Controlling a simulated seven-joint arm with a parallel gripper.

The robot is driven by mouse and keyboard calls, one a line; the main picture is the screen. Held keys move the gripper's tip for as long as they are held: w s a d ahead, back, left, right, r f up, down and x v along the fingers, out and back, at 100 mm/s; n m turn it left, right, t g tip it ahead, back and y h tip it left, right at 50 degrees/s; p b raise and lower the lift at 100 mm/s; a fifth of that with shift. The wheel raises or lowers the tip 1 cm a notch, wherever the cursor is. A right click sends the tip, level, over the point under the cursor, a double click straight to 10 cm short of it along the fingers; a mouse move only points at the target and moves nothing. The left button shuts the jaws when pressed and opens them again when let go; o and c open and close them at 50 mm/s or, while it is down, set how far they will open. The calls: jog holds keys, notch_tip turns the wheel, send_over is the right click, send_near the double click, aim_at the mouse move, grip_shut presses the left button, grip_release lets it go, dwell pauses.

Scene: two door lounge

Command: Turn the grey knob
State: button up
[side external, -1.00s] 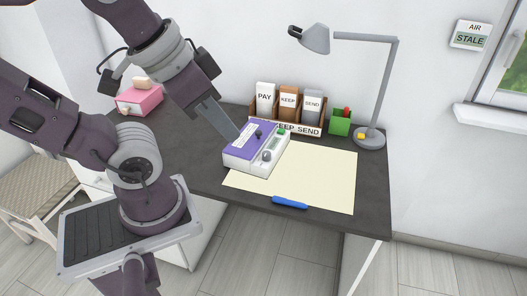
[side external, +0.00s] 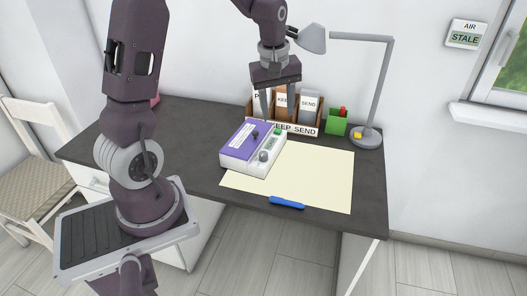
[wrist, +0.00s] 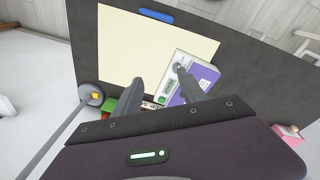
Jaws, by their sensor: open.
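The grey knob (side external: 264,156) sits on the front white part of a purple and white box (side external: 237,154) on the dark desk. My gripper (side external: 279,115) is open and empty. In the side view it points down above the back of the box, near the letter holder, apart from the knob. In the wrist view, the fingers (wrist: 158,74) spread over the desk and the right fingertip overlaps the knob end of the box (wrist: 207,82). The knob is hard to make out there.
A letter holder (side external: 292,128) with several slots stands behind the box, beside a green pen cup (side external: 336,124) and grey lamp (side external: 366,139). A cream sheet (side external: 318,172) and blue pen (side external: 287,203) lie in front and right. A small dark control and green button are on the box.

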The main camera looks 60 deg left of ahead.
aim_at(264, 153)
jog(key=a+f+n, duration=0.2)
jog(key=a+f, duration=0.1)
jog(key=f, duration=0.1)
jog(key=a+f+n+g, duration=0.1)
jog(key=a+f+n, duration=0.1)
jog(key=f, duration=0.3)
jog(key=w+a+f+n, duration=0.1)
jog(key=a+f+n, duration=0.1)
jog(key=a+f, duration=0.2)
jog(key=shift+a+f+n+g+h, duration=0.1)
jog(key=shift+f+n+g+h, duration=0.25)
jog(key=shift+f, duration=0.35)
notch_tip(264, 153, down, 7)
jog(key=shift+r, duration=0.1)
grip_shut()
